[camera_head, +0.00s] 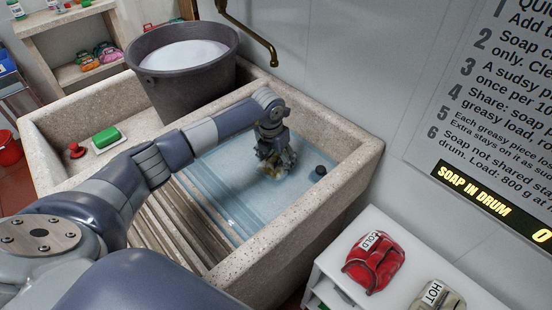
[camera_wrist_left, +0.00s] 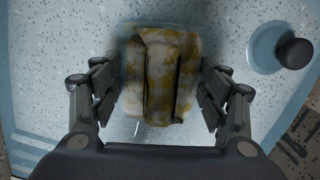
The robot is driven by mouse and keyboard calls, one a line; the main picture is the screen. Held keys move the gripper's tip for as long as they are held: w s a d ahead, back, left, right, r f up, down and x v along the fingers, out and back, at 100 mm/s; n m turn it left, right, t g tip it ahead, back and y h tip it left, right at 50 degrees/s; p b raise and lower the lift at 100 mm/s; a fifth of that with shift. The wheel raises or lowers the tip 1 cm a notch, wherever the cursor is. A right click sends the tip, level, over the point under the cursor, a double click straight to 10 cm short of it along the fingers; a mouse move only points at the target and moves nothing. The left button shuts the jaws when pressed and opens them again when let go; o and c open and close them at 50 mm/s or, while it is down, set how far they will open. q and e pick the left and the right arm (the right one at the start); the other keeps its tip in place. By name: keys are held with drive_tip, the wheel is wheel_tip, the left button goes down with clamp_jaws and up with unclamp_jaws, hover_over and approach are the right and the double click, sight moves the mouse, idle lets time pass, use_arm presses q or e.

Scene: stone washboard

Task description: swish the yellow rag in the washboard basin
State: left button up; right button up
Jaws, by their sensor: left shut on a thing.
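My left gripper (camera_head: 274,160) reaches down into the washboard basin (camera_head: 343,185) from the left. In the left wrist view the rag (camera_wrist_left: 162,75) sits between the two fingers of the left gripper (camera_wrist_left: 160,90). Bluish water (camera_head: 230,185) covers the basin floor, and the rag is at or in the water. The ribbed washboard slope (camera_head: 165,225) lies to the left of the water. My right gripper is not in view.
A dark round plug (camera_head: 320,170) stands near the basin's right side; it also shows in the left wrist view (camera_wrist_left: 295,53). A grey tub of suds (camera_head: 185,80) stands at the back. Green soap (camera_head: 106,137) lies on the left ledge. A brass tap (camera_head: 262,45) hangs above.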

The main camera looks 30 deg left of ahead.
use_arm(q)
wheel_tip(320, 180, up, 18)
drive_tip(key=p, duration=1.2)
idle(0.9)
